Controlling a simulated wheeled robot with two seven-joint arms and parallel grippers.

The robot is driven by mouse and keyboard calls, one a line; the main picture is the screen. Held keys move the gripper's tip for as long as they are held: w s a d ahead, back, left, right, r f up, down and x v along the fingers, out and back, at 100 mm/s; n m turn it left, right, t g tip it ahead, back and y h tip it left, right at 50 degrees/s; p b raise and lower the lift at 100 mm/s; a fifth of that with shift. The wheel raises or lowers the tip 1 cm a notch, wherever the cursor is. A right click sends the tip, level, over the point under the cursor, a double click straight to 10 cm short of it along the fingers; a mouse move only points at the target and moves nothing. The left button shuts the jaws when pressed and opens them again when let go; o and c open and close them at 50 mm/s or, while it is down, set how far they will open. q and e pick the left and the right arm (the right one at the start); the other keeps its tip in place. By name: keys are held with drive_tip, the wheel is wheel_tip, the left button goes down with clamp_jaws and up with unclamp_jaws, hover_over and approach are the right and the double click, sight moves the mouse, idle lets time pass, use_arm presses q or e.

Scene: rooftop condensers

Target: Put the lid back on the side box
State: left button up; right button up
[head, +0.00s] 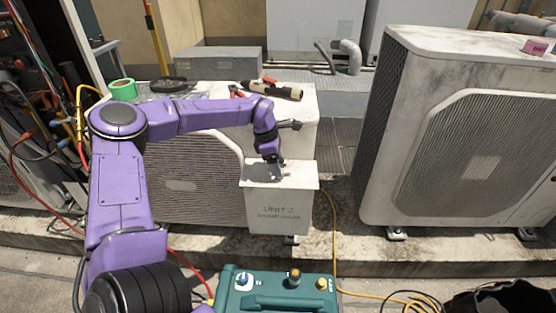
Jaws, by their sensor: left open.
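My left gripper (273,163) is open and points down at the lid's top, near the back middle. I cannot tell whether its fingertips touch the lid. My right gripper is not in view.
The left condenser (190,184) bears tools (275,89) and a green tape roll (123,89) on top. A larger condenser (470,150) stands to the right. A teal machine (278,296) and a yellow hose (335,235) lie in front. An open electrical panel is at far left.

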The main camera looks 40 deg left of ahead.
use_arm(q)
drive_tip(key=p+v, duration=0.2)
drive_tip(key=v, duration=0.8)
drive_tip(key=shift+r, duration=0.3)
